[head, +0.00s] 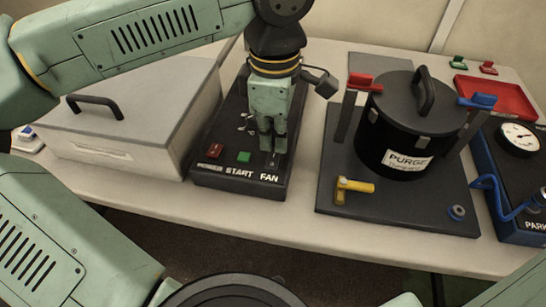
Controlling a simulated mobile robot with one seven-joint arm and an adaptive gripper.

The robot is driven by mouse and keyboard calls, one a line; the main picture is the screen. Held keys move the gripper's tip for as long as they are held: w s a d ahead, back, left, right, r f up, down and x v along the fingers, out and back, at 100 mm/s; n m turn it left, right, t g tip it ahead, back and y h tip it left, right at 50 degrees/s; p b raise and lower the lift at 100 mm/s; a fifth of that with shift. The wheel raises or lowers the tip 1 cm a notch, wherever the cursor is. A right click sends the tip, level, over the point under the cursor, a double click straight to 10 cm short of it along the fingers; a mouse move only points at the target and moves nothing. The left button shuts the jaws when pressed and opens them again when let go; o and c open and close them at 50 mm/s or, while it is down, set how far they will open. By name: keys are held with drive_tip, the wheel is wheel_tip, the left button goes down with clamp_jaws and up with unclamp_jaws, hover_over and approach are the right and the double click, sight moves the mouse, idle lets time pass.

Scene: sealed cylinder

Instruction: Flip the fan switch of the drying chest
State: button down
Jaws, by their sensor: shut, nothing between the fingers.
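The drying chest (130,110) is a pale grey box with a black handle at the left of the head view. A dark control panel (215,180) beside it has a label row reading FAN (269,177) at its right end. My gripper (273,149) points down over the panel's right side, just behind the FAN label. It is shut, with nothing seen between the fingers. A small fan switch (273,161) shows at the fingertips, mostly hidden by them. I cannot tell whether they touch or which way it is set.
A red button (214,151) and a green button (244,157) sit left of the gripper. A black cylinder marked PURGE (400,130) with red and blue clamps and a yellow valve (354,186) stands to the right. A gauge unit (520,137) and red tray (495,97) lie beyond.

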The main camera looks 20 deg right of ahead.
sight(275, 155)
drive_tip(key=shift+f+b, duration=1.05)
drive_tip(key=shift+f, duration=0.1)
idle(0.8)
drive_tip(key=shift+r, duration=0.2)
drive_tip(key=shift+r+p, duration=2.5)
drive_tip(key=shift+r, duration=0.9)
